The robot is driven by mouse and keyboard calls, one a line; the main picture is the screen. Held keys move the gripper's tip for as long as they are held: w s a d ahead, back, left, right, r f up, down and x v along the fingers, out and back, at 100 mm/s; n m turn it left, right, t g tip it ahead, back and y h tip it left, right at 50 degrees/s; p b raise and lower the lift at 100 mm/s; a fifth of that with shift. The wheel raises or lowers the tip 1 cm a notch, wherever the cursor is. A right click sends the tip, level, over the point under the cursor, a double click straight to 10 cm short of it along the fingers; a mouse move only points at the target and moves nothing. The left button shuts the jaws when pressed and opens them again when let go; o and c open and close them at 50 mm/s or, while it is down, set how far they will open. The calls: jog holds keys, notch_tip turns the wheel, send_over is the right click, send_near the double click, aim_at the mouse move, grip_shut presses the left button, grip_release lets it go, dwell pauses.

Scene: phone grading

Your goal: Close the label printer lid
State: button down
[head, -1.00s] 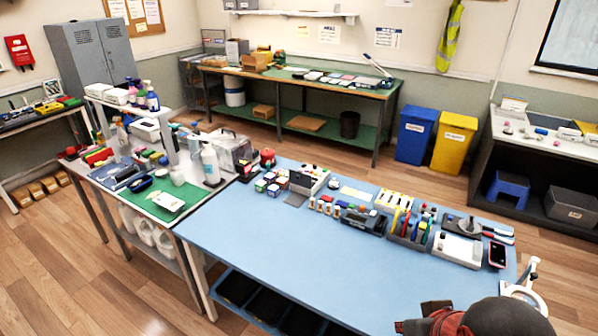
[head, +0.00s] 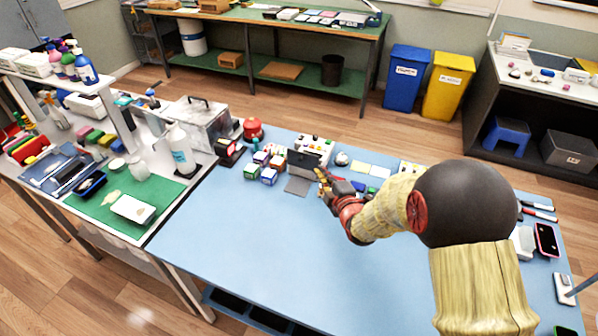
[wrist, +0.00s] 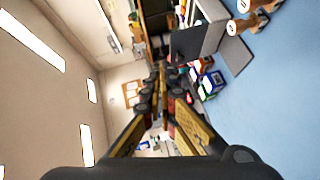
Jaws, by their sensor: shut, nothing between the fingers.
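A white box-shaped device (head: 318,143), which looks like the label printer, stands at the back of the blue table. A dark grey panel (head: 301,163) stands at its front, and a flat grey plate (head: 297,186) lies on the table before it. I cannot tell for sure which is the lid. In the wrist view the dark panel (wrist: 187,43) stands upright beside the plate (wrist: 235,52). My gripper (head: 320,172) is shut and empty, just right of the panel's lower edge; contact is unclear. It also shows in the wrist view (wrist: 160,72).
Several small boxes (head: 268,174) sit left of the printer. A red round object (head: 253,128) and a clear case (head: 197,122) stand farther left. My arm hides much of the table's right side. The table's front middle (head: 250,250) is clear.

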aim_at(302, 163)
jog(key=s+a+f+n+t+y, duration=0.25)
jog(key=a+f+n, duration=0.2)
jog(key=f, duration=0.35)
jog(key=d+f+b+x, duration=0.1)
jog(key=b+x, duration=0.2)
jog(key=x, duration=0.9)
jog(key=shift+w+d+r+g+y+b, duration=0.25)
jog(key=shift+w+r+g+y+b, duration=0.1)
jog(key=shift+g+y+b, duration=0.1)
jog(key=shift+w+r, duration=0.1)
jog(key=shift+r, duration=0.05)
jog(key=shift+w+r+m+g+p, duration=0.15)
jog(key=shift+m+g+p, duration=0.15)
jog(key=shift+p, duration=0.1)
